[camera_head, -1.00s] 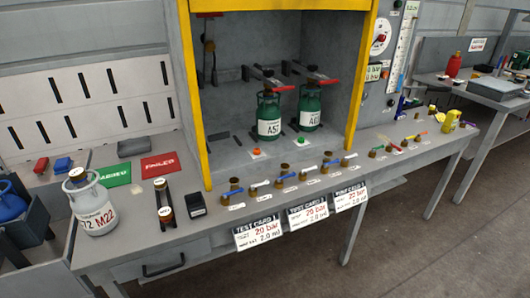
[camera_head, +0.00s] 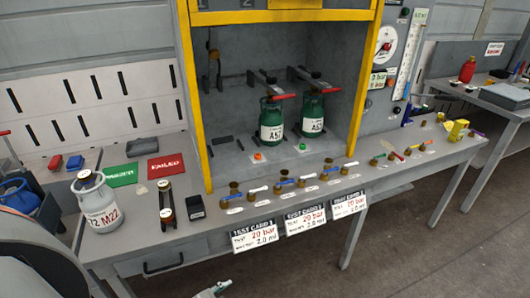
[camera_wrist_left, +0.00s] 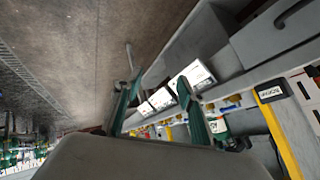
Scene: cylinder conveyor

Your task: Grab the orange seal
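The orange seal (camera_head: 257,156) is a small orange piece on the cabinet floor in the head view, in front of the left green cylinder (camera_head: 271,125). My left gripper (camera_head: 215,291) shows only partly at the bottom edge of the head view, in front of the bench and well below the seal. In the left wrist view its two teal fingers (camera_wrist_left: 158,86) stand apart with nothing between them. They point toward the white test cards (camera_wrist_left: 160,98). I cannot make out the seal in the wrist view. My right gripper is not in view.
A yellow frame (camera_head: 192,100) borders the cabinet opening. Several small brass valves with coloured levers (camera_head: 282,186) line the bench (camera_head: 235,222) in front of it. A green seal-like piece (camera_head: 303,147) lies right of the orange one. A white cylinder (camera_head: 98,207) stands at left.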

